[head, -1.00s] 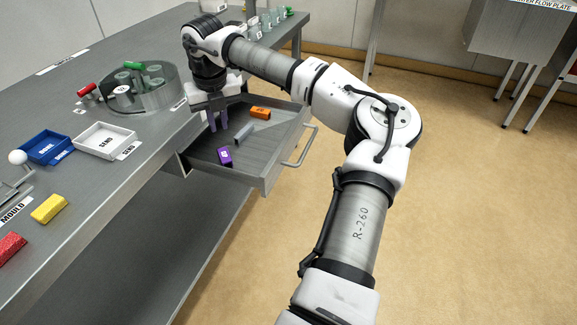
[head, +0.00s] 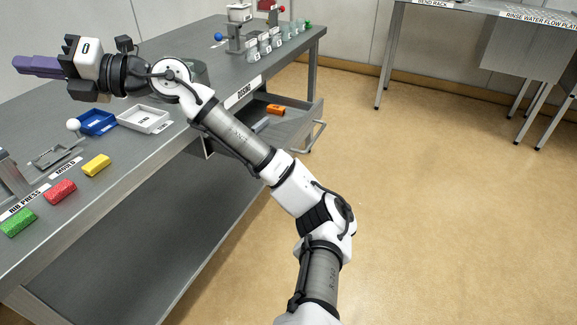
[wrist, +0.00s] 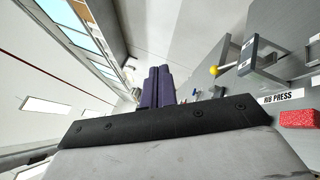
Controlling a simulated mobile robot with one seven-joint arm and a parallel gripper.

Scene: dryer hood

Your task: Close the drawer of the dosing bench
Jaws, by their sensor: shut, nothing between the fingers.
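The grey drawer (head: 284,136) of the dosing bench (head: 252,80) stands pulled out under the bench top in the head view. It has a bar handle (head: 316,136) on its front. An orange block (head: 276,109) and part of a grey piece (head: 261,125) show inside; my arm hides the rest. My gripper (head: 18,66) is at the far left of the head view, above the bench, pointing left and far from the drawer. Its purple fingers are together and empty, also in the wrist view (wrist: 157,84).
On the bench are a blue tray (head: 97,122), a white tray (head: 144,119), and yellow (head: 96,165), red (head: 60,191) and green (head: 18,222) blocks. Several jars (head: 265,46) stand at the back. The floor right of the drawer is clear.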

